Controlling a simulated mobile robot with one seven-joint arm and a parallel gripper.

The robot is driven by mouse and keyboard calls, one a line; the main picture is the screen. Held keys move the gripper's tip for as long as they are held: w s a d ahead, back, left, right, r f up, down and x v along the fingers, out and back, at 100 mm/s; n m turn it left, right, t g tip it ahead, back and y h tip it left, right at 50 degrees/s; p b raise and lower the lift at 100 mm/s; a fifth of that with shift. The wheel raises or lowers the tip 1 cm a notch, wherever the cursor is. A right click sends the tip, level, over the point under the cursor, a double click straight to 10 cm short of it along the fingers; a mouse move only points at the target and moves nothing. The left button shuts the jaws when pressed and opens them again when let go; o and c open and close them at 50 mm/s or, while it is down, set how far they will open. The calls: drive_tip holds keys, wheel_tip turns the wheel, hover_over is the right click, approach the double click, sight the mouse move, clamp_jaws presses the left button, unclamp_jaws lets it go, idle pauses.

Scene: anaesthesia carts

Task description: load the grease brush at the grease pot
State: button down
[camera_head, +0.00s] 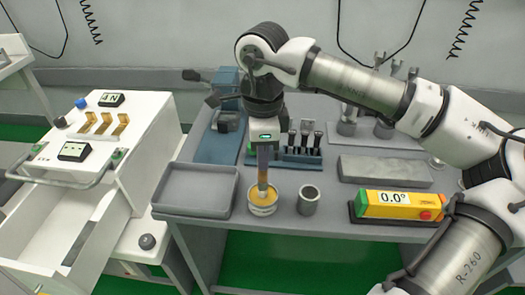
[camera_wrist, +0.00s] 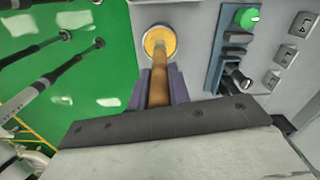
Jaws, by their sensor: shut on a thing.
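My gripper (camera_head: 264,150) points straight down above the front part of the grey table and is shut on the grease brush (camera_head: 263,178). The brush's brown handle (camera_wrist: 158,85) runs forward between the fingers in the wrist view. The grease pot (camera_head: 262,201) is a small round tin with yellow grease, standing near the table's front edge. In the wrist view the pot (camera_wrist: 160,41) sits at the brush's far end. The brush's lower end is at the pot's mouth; I cannot tell how deep it is in the grease.
An empty grey tray (camera_head: 195,190) lies left of the pot. A metal cup (camera_head: 308,200) stands close on its right. A yellow gauge (camera_head: 397,206) reading 0.0° is further right, with a grey slab (camera_head: 385,171) behind it. A blue rack (camera_head: 300,155) of tools stands behind. A white cart (camera_head: 90,150) is at left.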

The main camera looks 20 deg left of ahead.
drive_tip(key=shift+r+p, duration=1.9)
drive_tip(key=shift+r, duration=1.45)
